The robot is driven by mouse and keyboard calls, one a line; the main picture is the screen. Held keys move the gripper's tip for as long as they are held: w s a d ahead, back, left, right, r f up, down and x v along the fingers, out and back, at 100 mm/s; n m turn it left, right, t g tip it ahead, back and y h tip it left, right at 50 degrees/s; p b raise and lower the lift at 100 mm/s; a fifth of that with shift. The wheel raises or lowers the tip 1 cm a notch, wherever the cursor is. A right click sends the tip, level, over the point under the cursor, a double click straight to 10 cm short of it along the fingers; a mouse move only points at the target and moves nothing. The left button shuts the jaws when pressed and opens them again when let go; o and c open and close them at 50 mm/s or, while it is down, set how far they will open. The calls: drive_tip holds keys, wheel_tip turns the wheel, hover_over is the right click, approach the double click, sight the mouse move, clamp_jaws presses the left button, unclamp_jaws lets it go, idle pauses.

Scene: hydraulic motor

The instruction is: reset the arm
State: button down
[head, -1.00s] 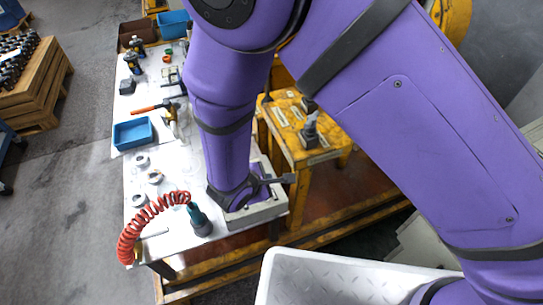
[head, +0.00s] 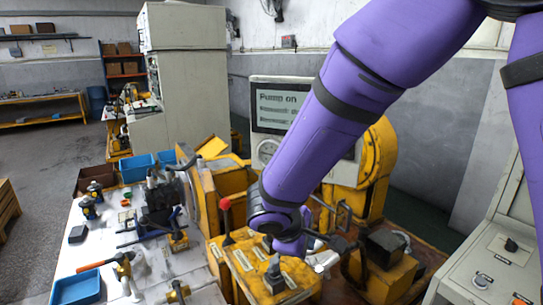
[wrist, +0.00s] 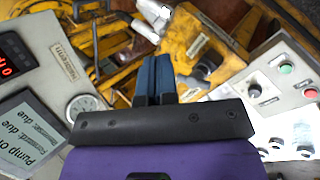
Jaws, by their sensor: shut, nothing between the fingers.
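My arm is purple with black bands and reaches down from the top right in the head view, over the yellow machine (head: 240,262). My gripper (wrist: 156,60) shows in the wrist view as two blue fingers pressed together, with nothing between them. The fingers point toward yellow machine parts and appear clear of them, though the exact gap cannot be told. In the head view the wrist hangs beside the machine's levers, and the fingers are hard to make out there.
A display panel (head: 278,118) reading "Pump on" stands behind the arm. A grey control box (head: 490,268) is at the lower right. The white table (head: 90,245) on the left holds tools and a blue bin (head: 76,289). Grey cabinets (head: 190,85) stand behind.

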drive_tip(key=s+d+r+m+g+y, duration=0.1)
drive_tip(key=s+d+r+m, duration=0.25)
drive_tip(key=d+r, duration=0.4)
drive_tip(key=s+d+r+m+g+y, duration=0.1)
drive_tip(key=s+d+r+m, duration=0.1)
drive_tip(key=d+r+m, duration=0.35)
drive_tip(key=s+d+r+m+t+y, duration=0.1)
drive_tip(key=s+d+r+m, duration=0.1)
drive_tip(key=s+d+r, duration=0.2)
drive_tip(key=s+d+r+m+t+y, duration=0.1)
drive_tip(key=s+d+r+m+y, duration=0.1)
drive_tip(key=s+d, duration=0.4)
drive_tip(key=s+r, duration=0.1)
drive_tip(key=s, duration=0.3)
drive_tip(key=shift+r, duration=0.35)
